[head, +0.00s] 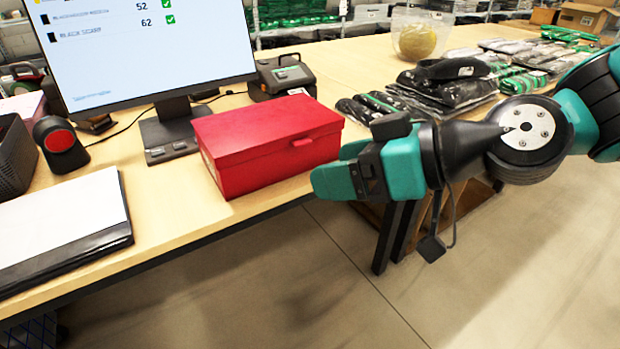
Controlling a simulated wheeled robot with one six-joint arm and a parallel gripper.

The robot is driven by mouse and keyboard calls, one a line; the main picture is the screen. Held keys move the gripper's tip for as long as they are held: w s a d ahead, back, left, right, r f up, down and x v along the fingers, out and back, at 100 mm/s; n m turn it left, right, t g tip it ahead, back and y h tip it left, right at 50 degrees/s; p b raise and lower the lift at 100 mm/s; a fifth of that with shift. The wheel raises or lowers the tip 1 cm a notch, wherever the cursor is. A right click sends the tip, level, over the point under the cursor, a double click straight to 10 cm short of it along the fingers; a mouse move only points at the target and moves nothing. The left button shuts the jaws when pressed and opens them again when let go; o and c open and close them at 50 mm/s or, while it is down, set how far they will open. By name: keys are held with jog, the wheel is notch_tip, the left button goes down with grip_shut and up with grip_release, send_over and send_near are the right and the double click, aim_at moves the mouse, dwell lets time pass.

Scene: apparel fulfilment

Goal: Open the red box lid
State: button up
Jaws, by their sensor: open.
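The red box (262,167) stands on the wooden table near its front edge, with its lid (262,126) closed. A small red tab (302,142) sticks out from the lid's front side. My gripper (325,181) is at the box's front right, past the table's front edge, with its teal fingers pointing left towards the box. It looks empty and a little apart from the box; the exact gap is hard to tell. The fingers overlap in this view, so the space between them is mostly hidden.
A monitor (150,45) stands behind the box on the left. A black label printer (283,78) sits behind the box. Bagged garments (440,88) lie to the right. A scanner (60,146) and a paper stack (62,225) are at left. The floor in front is clear.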

jog(key=w+f+m+t+y+b, duration=0.1)
jog(key=w+f+t+b, duration=0.45)
jog(key=f, duration=0.25)
jog(key=m+t+h+b, duration=0.3)
jog(key=m+t+b, duration=0.1)
jog(key=t, duration=0.1)
send_near(305, 144)
jog(key=p+x, duration=0.2)
jog(key=p, duration=0.4)
jog(key=p+x, duration=0.3)
jog(key=p, duration=0.3)
jog(key=p+x, duration=0.3)
jog(key=p, duration=0.3)
jog(key=shift+w+a+r+p, duration=0.2)
jog(key=shift+r+p, duration=0.1)
jog(key=shift+p, duration=0.1)
jog(key=shift+w+a+f+p, duration=0.25)
jog(key=shift+w+a+p, duration=0.15)
jog(key=shift+w, duration=0.2)
jog(key=c, duration=1.2)
jog(key=shift+d+r, duration=0.1)
jog(key=shift+r, duration=0.05)
jog(key=shift+c, duration=0.4)
